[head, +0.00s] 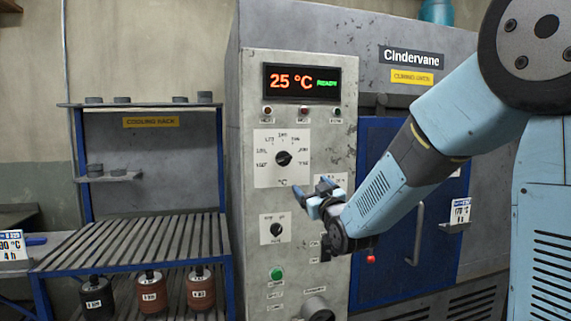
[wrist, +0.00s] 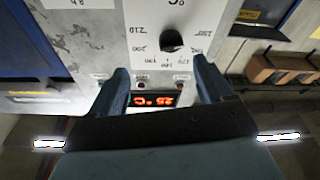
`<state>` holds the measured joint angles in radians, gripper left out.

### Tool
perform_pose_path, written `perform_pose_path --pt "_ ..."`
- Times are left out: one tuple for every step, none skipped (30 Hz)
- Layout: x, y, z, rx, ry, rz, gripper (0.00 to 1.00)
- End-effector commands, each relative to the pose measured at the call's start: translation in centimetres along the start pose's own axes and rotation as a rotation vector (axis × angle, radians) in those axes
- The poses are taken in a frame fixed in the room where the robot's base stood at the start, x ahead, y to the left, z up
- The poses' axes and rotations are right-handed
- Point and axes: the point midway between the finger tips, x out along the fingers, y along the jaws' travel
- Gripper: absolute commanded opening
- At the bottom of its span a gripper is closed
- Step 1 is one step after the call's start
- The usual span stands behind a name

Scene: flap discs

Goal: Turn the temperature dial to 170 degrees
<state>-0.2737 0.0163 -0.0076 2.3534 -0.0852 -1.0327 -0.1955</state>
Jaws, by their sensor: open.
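The temperature dial (head: 284,158) is a black knob on a white scale plate on the grey control panel. It also shows upside down in the wrist view (wrist: 172,40). Its exact pointer setting is too small to read. The display (head: 302,82) above it reads 25 °C and READY. My gripper (head: 312,189) is open and empty, in front of the panel, below and right of the dial in the head view. In the wrist view the dial appears beyond the gap between my fingertips (wrist: 162,68), apart from them.
A second, smaller dial (head: 277,230) and a green button (head: 276,274) sit lower on the panel. The blue oven door (head: 385,210) is right, with a 170 °C card (head: 460,212) beside it. A cooling rack (head: 130,240) stands left.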

Motion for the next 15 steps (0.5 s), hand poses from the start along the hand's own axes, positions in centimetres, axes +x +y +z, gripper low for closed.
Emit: perform_pose_path --pt "0.5 -0.6 0.2 -0.003 0.034 -0.004 0.80" --pt "0.6 -0.9 0.1 -0.005 0.058 -0.005 0.80" --pt "0.8 -1.2 0.0 -0.007 0.084 -0.005 0.80" --pt "0.9 -1.4 0.0 -0.008 0.100 -0.006 0.80" --pt "1.0 -1.6 -0.1 -0.008 0.114 -0.006 0.80" --pt "1.1 -1.8 -0.1 -0.009 0.129 -0.006 0.80" --pt "1.2 -1.9 -0.2 -0.010 0.138 -0.006 0.80" --pt "1.3 -1.9 -0.2 -0.011 0.145 -0.005 0.80" --pt "1.4 -2.0 -0.3 -0.011 0.151 -0.005 0.80" --pt "1.6 -2.0 -0.3 -0.011 0.154 -0.005 0.80" --pt "1.8 -2.0 -0.4 -0.012 0.156 -0.005 0.80" --pt "2.1 -2.0 -0.4 -0.012 0.157 -0.005 0.80" --pt "2.4 -2.0 -0.5 -0.012 0.157 -0.004 0.80" --pt "2.7 -2.0 -0.6 -0.012 0.157 -0.004 0.80" --pt "3.3 -2.0 -0.6 -0.012 0.157 -0.004 0.80"
